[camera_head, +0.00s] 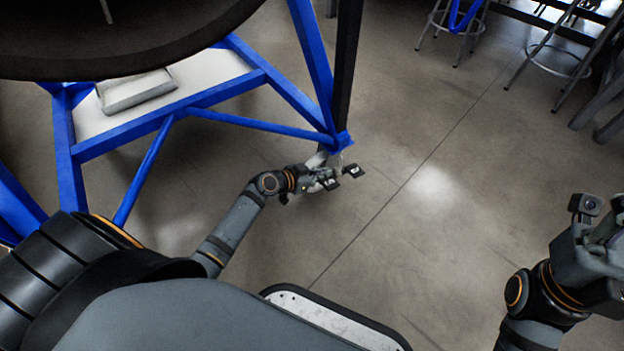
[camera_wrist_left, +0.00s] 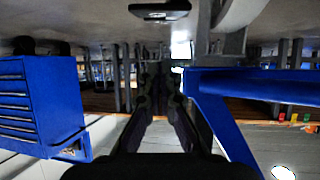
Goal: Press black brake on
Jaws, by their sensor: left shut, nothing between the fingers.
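The blue stand (camera_head: 200,105) ends at a corner foot with a pale caster (camera_head: 322,158), partly hidden behind my left gripper. A small black piece with a pale mark, apparently the brake pedal (camera_head: 354,171), sits low beside the caster. It seems to show at the top of the left wrist view (camera_wrist_left: 160,10), left of the grey caster (camera_wrist_left: 236,14). My left gripper (camera_head: 330,182) is shut and empty, close to the pedal; whether it touches cannot be told. My right gripper (camera_head: 598,222) is at the right edge, partly cut off, away from the stand.
A large dark round part (camera_head: 120,40) overhangs the stand at upper left. A pale box (camera_head: 135,90) lies on the stand's white base. Stools (camera_head: 555,60) stand at the upper right. A blue drawer cabinet (camera_wrist_left: 38,105) shows in the left wrist view. The floor right of the caster is clear.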

